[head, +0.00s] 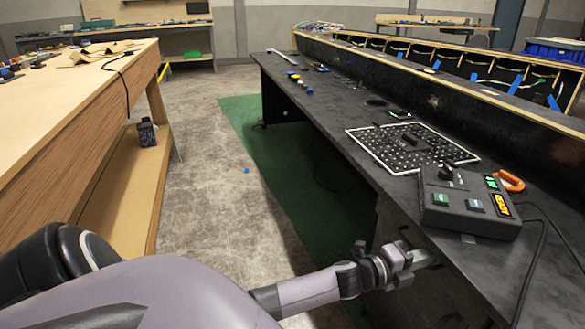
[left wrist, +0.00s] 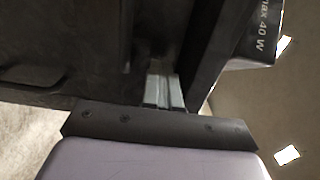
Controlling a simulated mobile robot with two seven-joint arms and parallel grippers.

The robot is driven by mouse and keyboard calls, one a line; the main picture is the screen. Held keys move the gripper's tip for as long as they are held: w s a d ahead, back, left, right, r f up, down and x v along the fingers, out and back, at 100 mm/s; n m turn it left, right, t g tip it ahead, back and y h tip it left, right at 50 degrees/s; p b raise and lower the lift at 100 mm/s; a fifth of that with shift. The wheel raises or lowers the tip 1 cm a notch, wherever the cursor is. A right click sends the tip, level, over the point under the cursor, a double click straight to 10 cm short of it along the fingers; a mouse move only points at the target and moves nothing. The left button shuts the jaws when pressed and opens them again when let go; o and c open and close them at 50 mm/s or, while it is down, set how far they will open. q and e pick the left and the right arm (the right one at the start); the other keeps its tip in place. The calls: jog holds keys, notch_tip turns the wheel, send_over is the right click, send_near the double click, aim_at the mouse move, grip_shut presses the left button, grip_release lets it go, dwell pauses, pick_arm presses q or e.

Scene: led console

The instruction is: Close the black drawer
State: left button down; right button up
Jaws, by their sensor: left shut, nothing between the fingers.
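My left gripper (head: 418,259) is at the front edge of the black workbench (head: 300,85), just below and in front of the control box. Its fingers are shut with nothing between them, and they show in the left wrist view (left wrist: 164,92) close to dark surfaces. A dark front (head: 425,300) lies under the bench top beside the gripper; it appears to be the black drawer. Its outline is dim and partly hidden by my arm, so I cannot tell how far out it stands, or whether the fingers touch it. My right gripper is not in view.
A control box (head: 468,200) with lit buttons sits on the bench near the gripper, with cables running off it. A perforated plate (head: 410,147) lies behind it. A wooden table (head: 75,95) stands left, with open floor (head: 210,190) between.

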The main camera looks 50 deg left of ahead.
pick_arm(q)
jog(key=shift+w+d, duration=0.1)
jog(key=shift+w, duration=0.15)
jog(key=shift+s, duration=0.15)
dwell(0.4)
